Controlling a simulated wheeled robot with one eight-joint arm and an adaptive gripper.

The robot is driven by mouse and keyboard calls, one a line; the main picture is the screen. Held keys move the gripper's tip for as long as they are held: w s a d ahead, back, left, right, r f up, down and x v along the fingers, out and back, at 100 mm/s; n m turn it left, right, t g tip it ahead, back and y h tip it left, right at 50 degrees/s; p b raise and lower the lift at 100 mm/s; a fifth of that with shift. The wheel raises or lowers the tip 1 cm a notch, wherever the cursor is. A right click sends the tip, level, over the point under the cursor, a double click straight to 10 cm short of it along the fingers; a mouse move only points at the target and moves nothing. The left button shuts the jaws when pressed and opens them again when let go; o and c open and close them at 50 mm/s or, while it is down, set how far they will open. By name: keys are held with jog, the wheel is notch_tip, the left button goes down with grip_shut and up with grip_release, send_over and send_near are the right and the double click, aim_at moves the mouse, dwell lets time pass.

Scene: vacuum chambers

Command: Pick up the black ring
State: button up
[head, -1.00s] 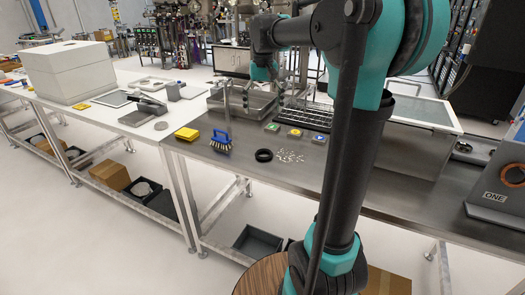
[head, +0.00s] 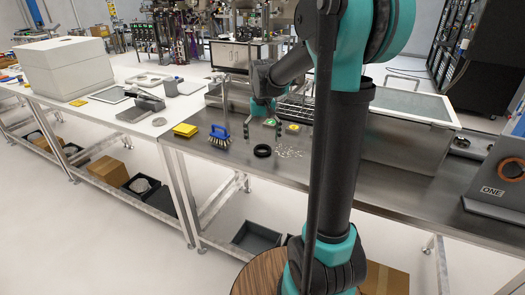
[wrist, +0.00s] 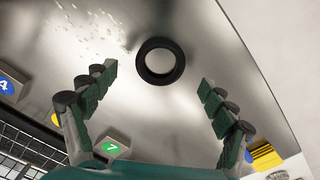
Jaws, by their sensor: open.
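The black ring (head: 262,151) lies flat on the steel table near its front edge. In the wrist view the ring (wrist: 161,61) is ahead of the fingertips, roughly centred between them, with bare table showing through its hole. My gripper (head: 262,132) is above the table, just behind and over the ring in the head view. In the wrist view my gripper (wrist: 158,78) has its two padded fingers spread wide with nothing between them. The ring is apart from both fingers.
Numbered blocks, one green (wrist: 113,147), sit behind. A metal rack (head: 296,107) stands farther back.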

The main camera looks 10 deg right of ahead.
aim_at(263, 145)
jog(key=shift+s+f, duration=0.1)
jog(key=shift+f, duration=1.45)
jog(key=c, duration=1.2)
